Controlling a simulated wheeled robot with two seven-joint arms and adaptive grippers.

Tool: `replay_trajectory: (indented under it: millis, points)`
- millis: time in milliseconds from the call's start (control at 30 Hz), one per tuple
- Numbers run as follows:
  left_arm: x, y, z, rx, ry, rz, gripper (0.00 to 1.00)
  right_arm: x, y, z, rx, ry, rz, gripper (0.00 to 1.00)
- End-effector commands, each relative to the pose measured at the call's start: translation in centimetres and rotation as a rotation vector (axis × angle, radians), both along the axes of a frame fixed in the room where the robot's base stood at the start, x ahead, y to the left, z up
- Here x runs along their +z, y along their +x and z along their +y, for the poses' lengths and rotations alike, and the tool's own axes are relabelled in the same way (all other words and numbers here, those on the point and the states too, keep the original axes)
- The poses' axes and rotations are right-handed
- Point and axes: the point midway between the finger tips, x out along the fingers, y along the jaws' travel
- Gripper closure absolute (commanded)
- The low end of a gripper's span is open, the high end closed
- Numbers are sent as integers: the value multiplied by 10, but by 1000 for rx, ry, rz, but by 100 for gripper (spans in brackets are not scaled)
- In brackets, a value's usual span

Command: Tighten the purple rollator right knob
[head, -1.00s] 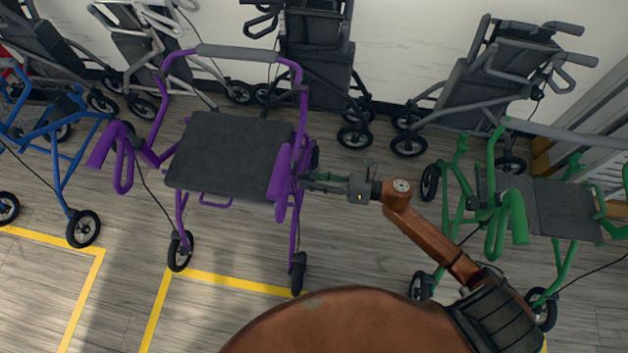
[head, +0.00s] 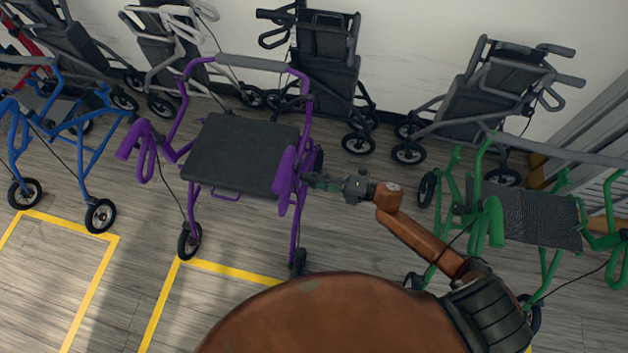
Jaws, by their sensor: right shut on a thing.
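The purple rollator (head: 240,155) stands left of centre, with a dark seat, a grey backrest bar and purple handles. Its right-hand handle (head: 285,178) is beside my right gripper. My right gripper (head: 312,181) reaches in from the right and is shut at the rollator's right upright, just below the handle grip. The right knob itself is too small and covered by the fingers to make out. My left gripper is not in view.
A green rollator (head: 490,215) stands close to the right of my right arm. A blue rollator (head: 85,140) stands at the left. Several grey and black rollators line the white wall (head: 410,40). Yellow floor lines (head: 225,268) mark bays in front.

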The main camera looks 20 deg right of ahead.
Motion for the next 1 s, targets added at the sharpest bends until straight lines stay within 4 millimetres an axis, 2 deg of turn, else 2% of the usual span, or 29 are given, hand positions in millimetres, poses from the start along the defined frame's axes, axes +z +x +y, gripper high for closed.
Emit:
replay_trajectory:
  millis: [467, 1000]
  points:
    - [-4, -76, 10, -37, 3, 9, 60, 5, 0, 0, 1, 251, 376, 94]
    - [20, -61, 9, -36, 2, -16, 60, 5, 1, -1, 1, 535, 796, 94]
